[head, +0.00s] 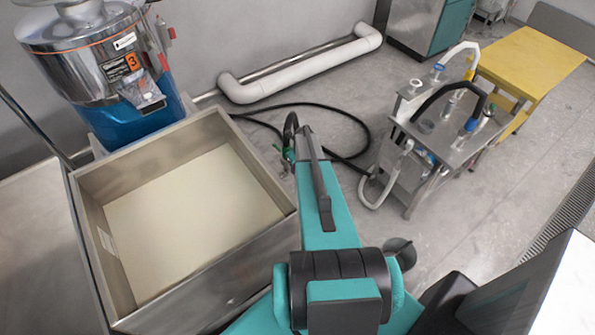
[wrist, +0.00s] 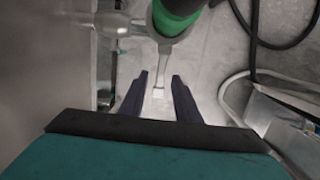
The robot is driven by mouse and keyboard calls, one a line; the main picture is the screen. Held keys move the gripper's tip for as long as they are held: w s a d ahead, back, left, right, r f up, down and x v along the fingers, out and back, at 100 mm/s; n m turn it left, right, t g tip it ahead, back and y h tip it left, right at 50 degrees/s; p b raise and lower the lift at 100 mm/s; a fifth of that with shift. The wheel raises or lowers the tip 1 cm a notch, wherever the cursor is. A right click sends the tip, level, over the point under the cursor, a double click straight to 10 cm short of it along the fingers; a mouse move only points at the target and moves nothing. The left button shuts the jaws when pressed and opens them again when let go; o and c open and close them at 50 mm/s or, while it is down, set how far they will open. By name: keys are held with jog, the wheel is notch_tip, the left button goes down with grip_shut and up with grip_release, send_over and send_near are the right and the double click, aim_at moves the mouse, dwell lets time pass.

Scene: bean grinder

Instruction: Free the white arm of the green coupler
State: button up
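The green coupler (wrist: 192,20) shows at the top of the wrist view, joined to a dark hose end. Its white arm (wrist: 163,72) points down the picture from a pale metal collar, ending in a small pale tip. My gripper (wrist: 160,75) is open, with one dark finger on each side of the white arm and a visible gap to both. I cannot tell whether the fingers are level with the arm in depth. In the head view a bit of green coupler (head: 289,154) shows beside the hopper's right corner; my own arm hides the fingers there.
A steel hopper bin (head: 247,157) stands left of my arm, its wall close by. A black hose (head: 345,108) loops over the floor to a steel cart (head: 470,145) with pipes. A yellow table (head: 535,60) stands behind it. The floor between is clear.

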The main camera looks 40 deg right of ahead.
notch_tip(320, 180, up, 11)
jog(key=s+b, duration=0.1)
jog(key=b, duration=0.2)
jog(key=shift+s+b, duration=0.35)
jog(key=shift+b, duration=0.05)
jog(key=shift+a, duration=0.1)
jog(key=shift+s+f, duration=0.1)
dwell(0.4)
